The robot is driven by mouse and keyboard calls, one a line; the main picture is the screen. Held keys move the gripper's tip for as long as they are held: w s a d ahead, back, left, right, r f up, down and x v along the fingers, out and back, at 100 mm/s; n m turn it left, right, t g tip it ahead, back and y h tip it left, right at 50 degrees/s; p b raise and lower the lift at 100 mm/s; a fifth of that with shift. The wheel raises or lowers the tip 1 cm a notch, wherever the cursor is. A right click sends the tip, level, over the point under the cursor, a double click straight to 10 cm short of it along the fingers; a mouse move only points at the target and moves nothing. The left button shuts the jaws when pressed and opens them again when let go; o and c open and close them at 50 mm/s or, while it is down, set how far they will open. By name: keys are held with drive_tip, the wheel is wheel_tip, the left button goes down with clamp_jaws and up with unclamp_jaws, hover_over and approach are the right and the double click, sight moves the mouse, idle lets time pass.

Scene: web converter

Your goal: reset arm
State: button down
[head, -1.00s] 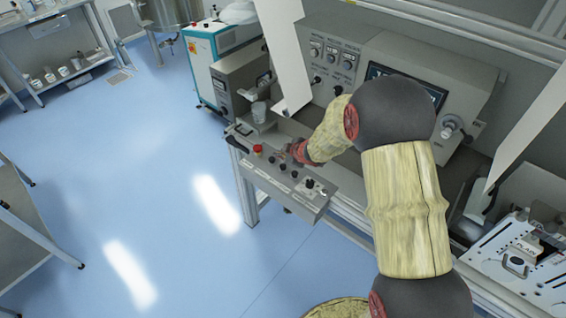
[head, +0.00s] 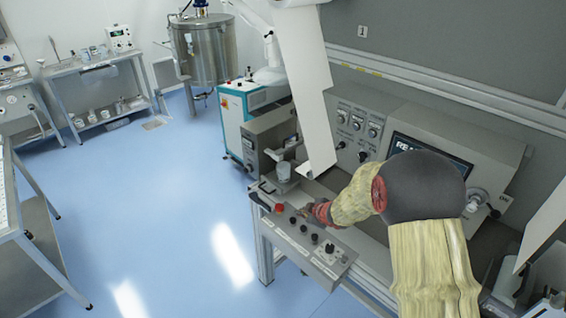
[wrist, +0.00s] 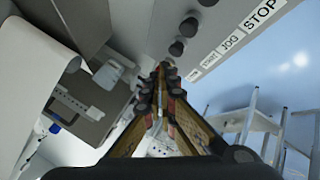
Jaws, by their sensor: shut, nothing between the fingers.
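My gripper (head: 310,212) is small in the head view, at the end of my arm and over the control panel box (head: 330,262) with its row of black knobs. In the wrist view my gripper (wrist: 162,75) has its dark fingers together at the tips, with nothing between them. The panel (wrist: 215,45) lies just beyond the tips there, with black knobs and labels that read JOG and STOP. I cannot tell whether the fingertips touch a knob. My forearm and elbow cover part of the machine in the head view.
A red button (head: 279,208) sits at the panel's far left end. The grey machine with a display (head: 432,150) stands behind my arm. A hanging white sheet (head: 312,100) is close to my forearm. Blue floor (head: 160,210) left of the panel is clear.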

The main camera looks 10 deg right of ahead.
drive_tip(key=s+d+f+m+g+h, duration=0.1)
drive_tip(key=s+d+f, duration=0.1)
drive_tip(key=s+d+f+m+h, duration=0.1)
drive_tip(key=s+d+f, duration=0.1)
drive_tip(key=shift+s+d+g, duration=0.1)
drive_tip(key=shift+d+g, duration=0.3)
drive_tip(key=s+d+m, duration=0.1)
drive_tip(key=s+d+g+h, duration=0.1)
drive_tip(key=shift+s+f+m, duration=0.1)
drive_tip(key=shift+s+m, duration=0.25)
drive_tip(key=shift+m, duration=0.05)
drive_tip(key=s+d+r+m+g+h+b, duration=0.1)
drive_tip(key=s+d+r+m, duration=0.15)
drive_tip(key=s, duration=0.25)
drive_tip(key=s+d+r+m+g+h, duration=0.1)
drive_tip(key=s+r+m+g, duration=0.15)
drive_tip(key=s, duration=0.25)
drive_tip(key=s+a+r+m+t+y+b, duration=0.1)
drive_tip(key=s+a+r+m+b, duration=0.1)
drive_tip(key=s+r, duration=0.7)
drive_tip(key=s+a+r+m+t+y+b, duration=0.1)
drive_tip(key=s+a+r+b, duration=0.3)
drive_tip(key=s, duration=1)
drive_tip(key=a+r+t, duration=0.1)
drive_tip(key=a+r, duration=0.2)
drive_tip(key=r, duration=0.2)
drive_tip(key=shift+s+a+r+m, duration=0.25)
drive_tip(key=shift+a+m, duration=0.05)
drive_tip(key=shift+m, duration=0.1)
